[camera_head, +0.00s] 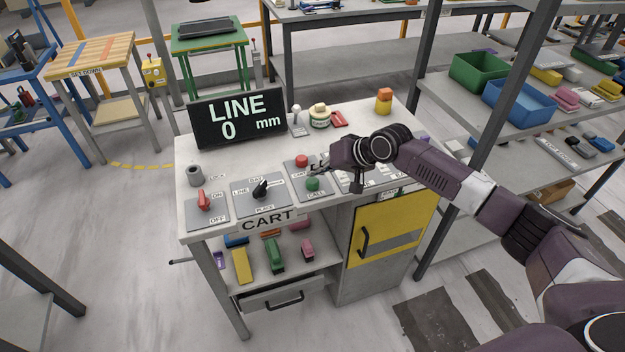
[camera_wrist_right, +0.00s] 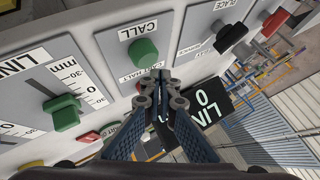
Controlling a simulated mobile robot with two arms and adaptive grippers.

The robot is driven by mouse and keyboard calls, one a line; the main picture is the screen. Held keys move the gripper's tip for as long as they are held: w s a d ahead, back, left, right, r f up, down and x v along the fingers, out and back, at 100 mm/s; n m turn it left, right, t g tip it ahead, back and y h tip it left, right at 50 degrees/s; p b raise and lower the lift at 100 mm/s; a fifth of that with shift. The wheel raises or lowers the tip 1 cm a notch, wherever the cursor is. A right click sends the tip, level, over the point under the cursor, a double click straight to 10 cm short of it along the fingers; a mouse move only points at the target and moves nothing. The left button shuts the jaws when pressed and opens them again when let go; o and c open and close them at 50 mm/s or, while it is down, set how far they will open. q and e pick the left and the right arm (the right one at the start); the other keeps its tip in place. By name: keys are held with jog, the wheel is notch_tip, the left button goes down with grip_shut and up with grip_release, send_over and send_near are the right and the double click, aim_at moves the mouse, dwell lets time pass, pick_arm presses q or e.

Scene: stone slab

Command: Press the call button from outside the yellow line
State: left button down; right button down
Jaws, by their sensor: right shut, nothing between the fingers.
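The green call button (camera_head: 313,184) sits on a panel plate marked CALL on the white console, with a red button (camera_head: 301,161) behind it. In the wrist view the green button (camera_wrist_right: 143,49) stands under its CALL label. My right gripper (camera_head: 322,172) reaches in from the right over the console. Its fingers (camera_wrist_right: 164,82) are shut and empty, beside the green button in the picture and clear of its face. They partly cover the CART HALT label area. A curved yellow line (camera_head: 140,165) marks the floor left of the console. My left gripper is not in view.
A black display (camera_head: 238,117) reading LINE 0 mm stands at the console's back left. A black selector knob (camera_head: 261,189) and red switch (camera_head: 204,200) lie left of the button. A slider with a green knob (camera_wrist_right: 62,112) is close to my right gripper.

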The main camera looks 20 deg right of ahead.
jog(key=shift+f, duration=0.15)
jog(key=shift+f, duration=0.25)
